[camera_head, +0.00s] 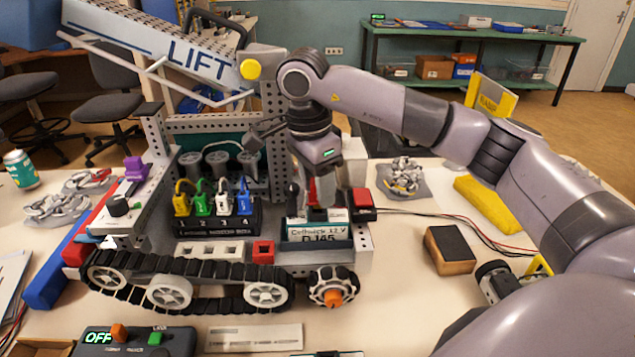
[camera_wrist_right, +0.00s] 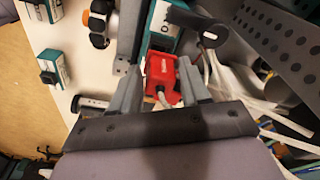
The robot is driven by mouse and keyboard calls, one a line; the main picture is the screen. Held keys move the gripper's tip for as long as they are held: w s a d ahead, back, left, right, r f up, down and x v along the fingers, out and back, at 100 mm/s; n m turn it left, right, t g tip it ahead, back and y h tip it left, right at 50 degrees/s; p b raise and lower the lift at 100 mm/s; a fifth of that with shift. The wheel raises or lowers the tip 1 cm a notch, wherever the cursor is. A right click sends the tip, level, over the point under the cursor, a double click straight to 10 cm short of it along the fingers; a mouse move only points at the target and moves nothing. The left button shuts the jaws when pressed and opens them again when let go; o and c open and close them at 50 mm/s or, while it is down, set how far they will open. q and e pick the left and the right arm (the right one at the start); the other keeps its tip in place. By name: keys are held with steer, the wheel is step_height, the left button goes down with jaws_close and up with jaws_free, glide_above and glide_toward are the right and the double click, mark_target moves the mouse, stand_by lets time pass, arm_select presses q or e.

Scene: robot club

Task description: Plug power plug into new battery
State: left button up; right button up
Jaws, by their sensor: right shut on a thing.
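The battery (camera_head: 318,235), a teal and white box marked 12 V, sits at the right end of the tracked robot model. My right gripper (camera_head: 318,200) points down directly over it. In the right wrist view its fingers are shut on a red power plug (camera_wrist_right: 160,72) with a pale cable running back from it. The plug lies between the fingers, close to a teal box end (camera_wrist_right: 163,22). The fingers mostly hide the plug in the head view, and I cannot tell whether it is seated in the battery. My left gripper is out of view.
A red and black block (camera_head: 363,200) stands right beside the battery, with wires running right. Numbered coloured connectors (camera_head: 215,205) stand to the left. The LIFT arm (camera_head: 180,50) rises behind. A brown and black box (camera_head: 450,248) lies on the table at right.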

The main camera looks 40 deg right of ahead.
steer(key=shift+f+b, duration=0.35)
steer(key=shift+f, duration=0.75)
stand_by(2.2)
steer(key=o, duration=1.2)
steer(key=shift+o, duration=0.2)
steer(key=shift+r, duration=0.1)
steer(key=shift+r+p, duration=2.35)
steer(key=shift+r, duration=0.65)
